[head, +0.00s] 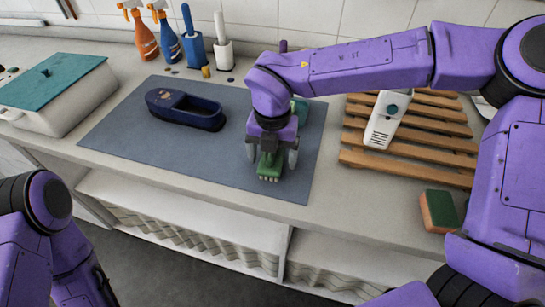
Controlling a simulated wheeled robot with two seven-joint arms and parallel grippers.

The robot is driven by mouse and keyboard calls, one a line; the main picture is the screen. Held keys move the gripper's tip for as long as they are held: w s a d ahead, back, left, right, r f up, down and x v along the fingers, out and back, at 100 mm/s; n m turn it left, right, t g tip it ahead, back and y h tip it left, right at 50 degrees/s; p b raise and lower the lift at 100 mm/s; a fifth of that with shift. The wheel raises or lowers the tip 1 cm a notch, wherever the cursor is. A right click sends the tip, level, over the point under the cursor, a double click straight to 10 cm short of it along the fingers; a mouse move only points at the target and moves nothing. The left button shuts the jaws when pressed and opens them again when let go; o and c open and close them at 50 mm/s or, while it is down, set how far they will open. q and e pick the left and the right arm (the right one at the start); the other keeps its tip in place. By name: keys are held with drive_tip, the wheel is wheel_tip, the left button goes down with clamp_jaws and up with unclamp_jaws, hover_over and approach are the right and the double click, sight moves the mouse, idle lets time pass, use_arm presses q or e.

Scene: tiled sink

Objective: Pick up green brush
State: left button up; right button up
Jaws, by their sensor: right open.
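The green brush (268,168) lies on the grey-blue mat (225,178), near its front edge, with pale bristles showing at its near end. My right gripper (271,157) is directly over the brush, pointing down. Its fingers are open, one on each side of the brush; I cannot tell whether they touch it. The gripper body hides the brush's far part. Part of my left arm shows at the lower left, but its gripper is out of view.
A dark blue slipper (185,109) lies left on the mat. A wooden slatted rack (405,143) holds a white bottle (387,120) at right. A green-and-brown sponge (438,211) sits near the front edge. A teal-lidded white box (55,95) stands left; spray bottles (145,38) stand behind.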

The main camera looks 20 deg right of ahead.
drive_tip(key=shift+w, duration=0.15)
drive_tip(key=c, duration=1.1)
drive_tip(key=shift+r, duration=0.15)
